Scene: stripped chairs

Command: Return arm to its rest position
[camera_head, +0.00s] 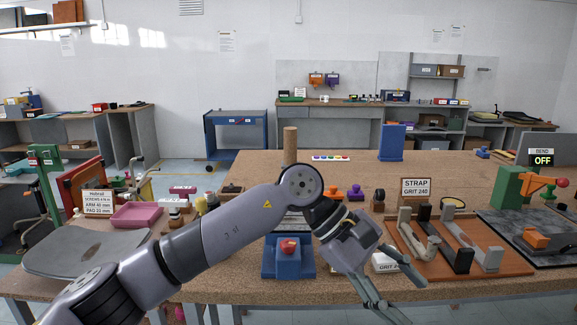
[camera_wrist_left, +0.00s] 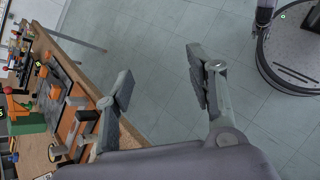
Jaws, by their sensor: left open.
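My left arm (camera_head: 220,238) comes in from the lower left of the head view and reaches across the front of the workbench. It bends at a joint near the middle. My left gripper (camera_head: 402,298) hangs at the bench's front edge, below the strap board, pointing down and to the right. In the left wrist view my left gripper (camera_wrist_left: 161,82) has its fingers spread wide. Only grey floor shows between them, with nothing held.
The workbench (camera_head: 255,165) holds a blue block with a red top (camera_head: 288,258), a wooden strap board (camera_head: 440,262), a green bending tool (camera_head: 508,195) and a pink tray (camera_head: 137,215). A wooden post (camera_head: 290,145) stands behind the arm. Floor (camera_wrist_left: 150,40) is clear beyond the bench edge.

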